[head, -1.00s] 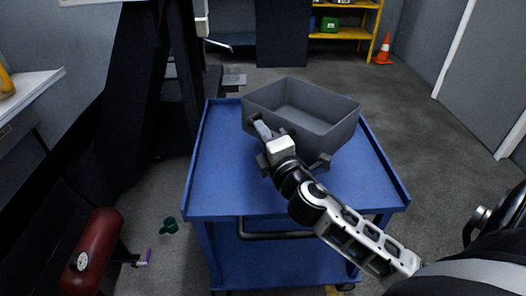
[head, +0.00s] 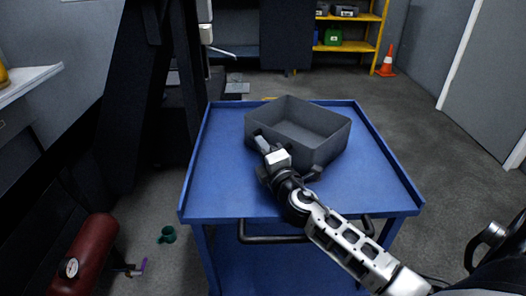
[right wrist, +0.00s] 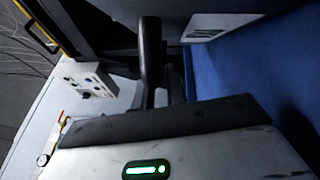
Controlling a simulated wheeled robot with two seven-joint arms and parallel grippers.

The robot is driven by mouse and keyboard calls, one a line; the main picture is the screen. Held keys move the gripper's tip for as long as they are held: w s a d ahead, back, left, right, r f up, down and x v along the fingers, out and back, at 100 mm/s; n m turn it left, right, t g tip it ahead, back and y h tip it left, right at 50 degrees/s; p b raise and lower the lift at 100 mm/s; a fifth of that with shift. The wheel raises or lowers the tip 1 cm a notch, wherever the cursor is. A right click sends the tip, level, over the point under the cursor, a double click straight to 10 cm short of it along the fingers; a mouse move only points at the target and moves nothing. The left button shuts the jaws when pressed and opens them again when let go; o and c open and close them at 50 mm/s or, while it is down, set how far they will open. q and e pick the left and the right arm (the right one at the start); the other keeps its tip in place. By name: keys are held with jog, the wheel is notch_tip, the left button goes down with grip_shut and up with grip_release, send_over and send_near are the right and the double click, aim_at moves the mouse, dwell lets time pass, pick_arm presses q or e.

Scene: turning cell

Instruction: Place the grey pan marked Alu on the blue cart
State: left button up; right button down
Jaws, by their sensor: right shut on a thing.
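The grey open pan (head: 326,152) is over the top tray of the blue cart (head: 222,185), toward its far half, and looks level. I cannot tell for sure whether its base touches the tray. My right gripper (head: 277,158) is shut on the pan's near-left wall. In the right wrist view a grey pan wall (right wrist: 125,8) carries a pale label (right wrist: 208,33), whose text I cannot read. The blue cart (right wrist: 240,75) fills the right of that view. My left gripper is not in view.
The tray has raised rims and bare room around the pan. A dark machine (head: 150,90) stands close on the left. A red cylinder (head: 84,255) and a green cup (head: 167,234) are on the floor. An orange cone (head: 386,60) and yellow shelf (head: 378,35) stand behind.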

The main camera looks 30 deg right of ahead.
jog(key=c, duration=1.4)
grip_release()
jog(key=shift+s, duration=0.1)
jog(key=s, duration=0.3)
jog(key=s+a, duration=0.1)
jog(key=s, duration=0.3)
jog(key=s+a+f+b, duration=0.1)
jog(key=s, duration=0.3)
jog(key=shift+s, duration=0.3)
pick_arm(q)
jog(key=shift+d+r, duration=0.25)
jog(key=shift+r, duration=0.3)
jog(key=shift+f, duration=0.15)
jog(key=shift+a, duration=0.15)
